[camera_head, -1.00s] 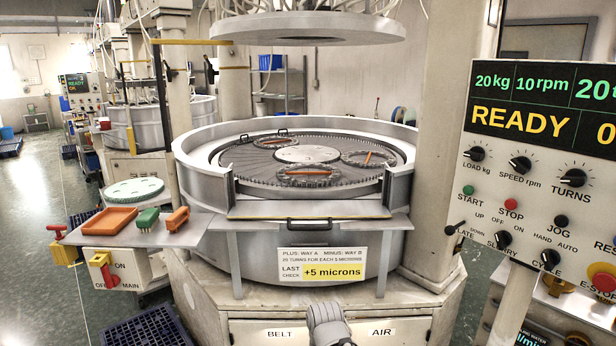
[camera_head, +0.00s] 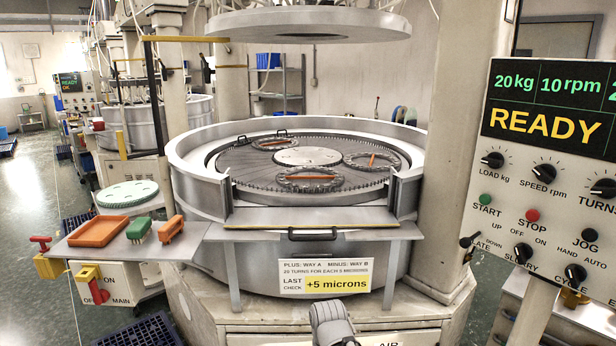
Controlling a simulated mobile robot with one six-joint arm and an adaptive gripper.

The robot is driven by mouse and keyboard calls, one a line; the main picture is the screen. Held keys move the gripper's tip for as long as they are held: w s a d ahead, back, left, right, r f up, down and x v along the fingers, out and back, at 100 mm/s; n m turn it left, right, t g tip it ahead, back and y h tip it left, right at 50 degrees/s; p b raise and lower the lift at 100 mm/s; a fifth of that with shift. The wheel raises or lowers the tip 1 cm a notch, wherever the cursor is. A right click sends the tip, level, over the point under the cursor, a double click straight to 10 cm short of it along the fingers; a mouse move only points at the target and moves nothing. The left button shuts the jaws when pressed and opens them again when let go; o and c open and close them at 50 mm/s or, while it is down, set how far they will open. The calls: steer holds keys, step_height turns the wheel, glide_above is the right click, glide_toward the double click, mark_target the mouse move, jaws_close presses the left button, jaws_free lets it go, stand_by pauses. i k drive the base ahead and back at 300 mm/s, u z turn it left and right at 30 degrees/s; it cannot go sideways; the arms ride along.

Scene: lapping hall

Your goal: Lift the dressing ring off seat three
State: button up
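Three toothed grey rings lie flat on the round lapping plate (camera_head: 308,156), each with an orange bar across its middle. One ring (camera_head: 309,188) is at the front, one ring (camera_head: 372,168) at the right and one ring (camera_head: 274,149) at the back left. I see no readable seat numbers, so I cannot tell which ring is on seat three. A small dark handle shows by the back-left ring. A grey part of my arm (camera_head: 332,326) shows at the bottom middle. My gripper's fingers are not in view.
The raised upper plate (camera_head: 310,27) hangs above. A shelf at left holds an orange tray (camera_head: 98,231), a green brush (camera_head: 139,228) and an orange brush (camera_head: 171,228). A control panel (camera_head: 545,180) reading READY stands at right. A front flap with a handle (camera_head: 315,235) borders the plate.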

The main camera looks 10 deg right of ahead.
mark_target(281, 178)
steer(key=z, duration=0.15)
steer(key=i, duration=0.9)
steer(key=z, duration=0.05)
